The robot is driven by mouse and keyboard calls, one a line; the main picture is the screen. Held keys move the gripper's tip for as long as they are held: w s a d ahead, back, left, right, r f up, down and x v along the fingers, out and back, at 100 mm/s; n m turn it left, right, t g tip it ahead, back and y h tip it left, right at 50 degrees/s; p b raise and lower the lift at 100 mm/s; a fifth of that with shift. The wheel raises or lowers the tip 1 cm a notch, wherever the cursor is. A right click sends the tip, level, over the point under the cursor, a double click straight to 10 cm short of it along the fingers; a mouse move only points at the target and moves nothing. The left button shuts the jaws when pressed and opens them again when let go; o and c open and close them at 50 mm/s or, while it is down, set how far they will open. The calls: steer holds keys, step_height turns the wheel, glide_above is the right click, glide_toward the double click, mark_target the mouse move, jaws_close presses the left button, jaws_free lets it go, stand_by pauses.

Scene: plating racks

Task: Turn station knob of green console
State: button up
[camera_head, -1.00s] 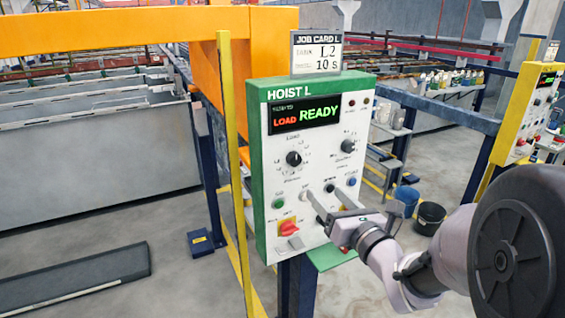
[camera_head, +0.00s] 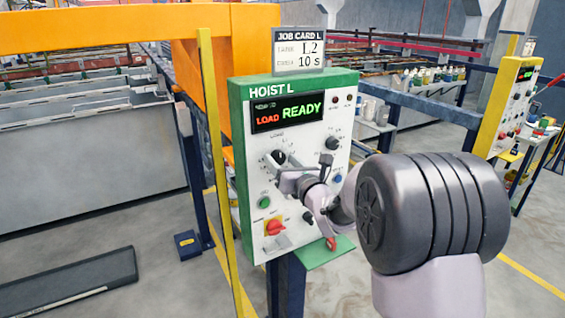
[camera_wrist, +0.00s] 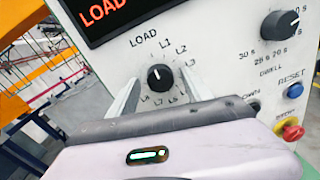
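The green console (camera_head: 300,82), marked HOIST L, has a white panel with a green frame. Its station knob (camera_head: 280,157) is the black left dial, ringed by LOAD, L1, L2, L3 and further labels. The knob also shows in the wrist view (camera_wrist: 159,75), its white mark near the top, towards LOAD. My gripper (camera_head: 283,168) is in front of the panel at this knob. In the wrist view its two pale fingers are apart, one on each side of the knob, with visible gaps. I cannot tell whether the fingertips touch the panel.
The display (camera_head: 296,112) reads LOAD in red and READY in green. A job card (camera_head: 299,50) above shows L2 and 10 s. The dwell knob (camera_wrist: 280,23), a blue reset button (camera_wrist: 295,90) and a red button (camera_wrist: 292,132) are to the right. A yellow console (camera_head: 505,105) stands further right.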

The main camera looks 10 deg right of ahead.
jaws_close()
steer(key=shift+b, duration=0.3)
